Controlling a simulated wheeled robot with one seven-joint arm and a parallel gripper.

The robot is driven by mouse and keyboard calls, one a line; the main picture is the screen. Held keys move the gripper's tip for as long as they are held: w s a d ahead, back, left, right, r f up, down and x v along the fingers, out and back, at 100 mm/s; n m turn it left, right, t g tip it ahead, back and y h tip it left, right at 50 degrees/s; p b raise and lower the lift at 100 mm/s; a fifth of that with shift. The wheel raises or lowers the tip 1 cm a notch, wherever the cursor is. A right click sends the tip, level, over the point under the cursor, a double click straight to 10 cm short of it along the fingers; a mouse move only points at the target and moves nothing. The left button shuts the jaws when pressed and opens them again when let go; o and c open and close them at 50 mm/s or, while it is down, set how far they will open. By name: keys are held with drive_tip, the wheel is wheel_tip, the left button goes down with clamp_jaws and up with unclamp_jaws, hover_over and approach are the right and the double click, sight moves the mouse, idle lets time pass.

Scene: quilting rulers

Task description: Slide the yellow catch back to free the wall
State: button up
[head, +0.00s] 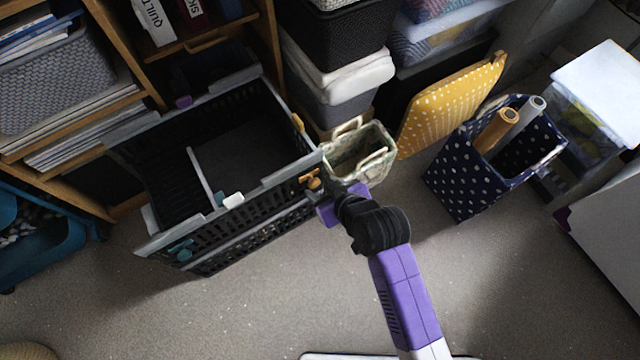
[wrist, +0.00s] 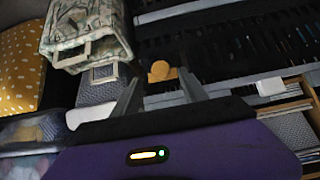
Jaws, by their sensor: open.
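The yellow catch (head: 312,180) sits at the near right corner of a black slatted crate (head: 240,225) with a grey rim. It also shows in the wrist view (wrist: 160,71), where its rounded knob lies between the tips of my two fingers. My gripper (head: 322,196) is open beside this corner, with one finger on each side of the catch. I cannot tell whether either finger touches it. The crate wall stands upright. A second yellow piece (head: 298,122) is on the crate's right rim.
A patterned fabric bin (head: 360,155) with handles stands close to the catch corner. A yellow dotted board (head: 450,100) and a navy dotted bin (head: 465,175) with rolls are to the right. Wooden shelves (head: 270,50) stand behind the crate. Carpet in front is clear.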

sight(315, 184)
drive_tip(key=shift+b+x, duration=0.7)
drive_tip(key=shift+x, duration=1.55)
drive_tip(key=shift+r, duration=0.1)
drive_tip(key=shift+c, duration=0.2)
clamp_jaws()
